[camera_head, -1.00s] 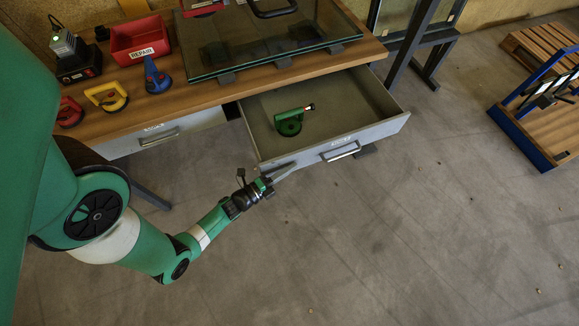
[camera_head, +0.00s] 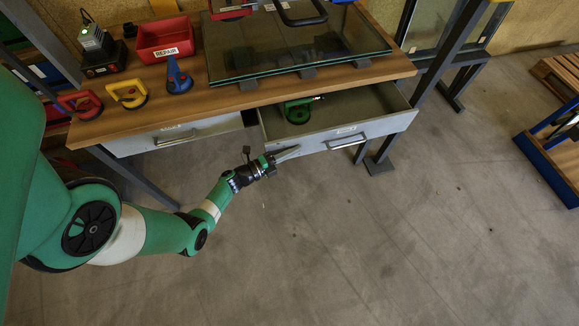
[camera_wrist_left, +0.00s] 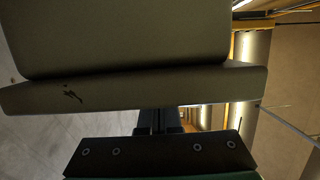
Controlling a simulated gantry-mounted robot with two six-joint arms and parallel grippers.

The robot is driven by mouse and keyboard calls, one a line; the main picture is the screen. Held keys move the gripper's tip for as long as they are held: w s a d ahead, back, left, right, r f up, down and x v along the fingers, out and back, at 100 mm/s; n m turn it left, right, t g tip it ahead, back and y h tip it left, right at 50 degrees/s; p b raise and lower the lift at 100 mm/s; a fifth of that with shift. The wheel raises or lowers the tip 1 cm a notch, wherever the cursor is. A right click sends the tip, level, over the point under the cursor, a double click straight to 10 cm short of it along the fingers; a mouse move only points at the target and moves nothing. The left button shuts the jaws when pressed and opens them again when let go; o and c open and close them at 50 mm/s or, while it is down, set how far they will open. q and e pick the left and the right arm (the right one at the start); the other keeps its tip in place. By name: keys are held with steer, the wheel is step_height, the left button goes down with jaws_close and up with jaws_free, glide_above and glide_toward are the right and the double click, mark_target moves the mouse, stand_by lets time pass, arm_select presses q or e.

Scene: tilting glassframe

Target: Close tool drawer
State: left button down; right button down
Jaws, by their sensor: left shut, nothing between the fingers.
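The tool drawer (camera_head: 345,136) is a grey drawer under the right part of the wooden workbench. It is partly open, with its front panel and bar handle (camera_head: 348,142) facing me. A green suction cup tool (camera_head: 299,112) lies inside, partly hidden by the bench edge. My left gripper (camera_head: 288,153) is shut and empty. Its tips are at the left end of the drawer front, seemingly against it. The left wrist view shows broad olive-grey surfaces close up; contact is not clear there. My right gripper is not in view.
The workbench (camera_head: 130,112) carries glass sheets (camera_head: 300,50), a red bin (camera_head: 165,40) and red, yellow and blue suction tools. A dark metal stand is at the right. The floor in front is clear.

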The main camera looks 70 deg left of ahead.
mark_target(286, 129)
arm_select(q)
steer(key=a+b, duration=0.1)
steer(key=a, duration=0.3)
steer(key=a+b, duration=0.2)
steer(key=a, duration=0.2)
steer(key=shift+w+a+f, duration=0.1)
steer(key=shift+w+f, duration=0.05)
steer(key=shift+w, duration=0.05)
steer(key=shift+a, duration=0.7)
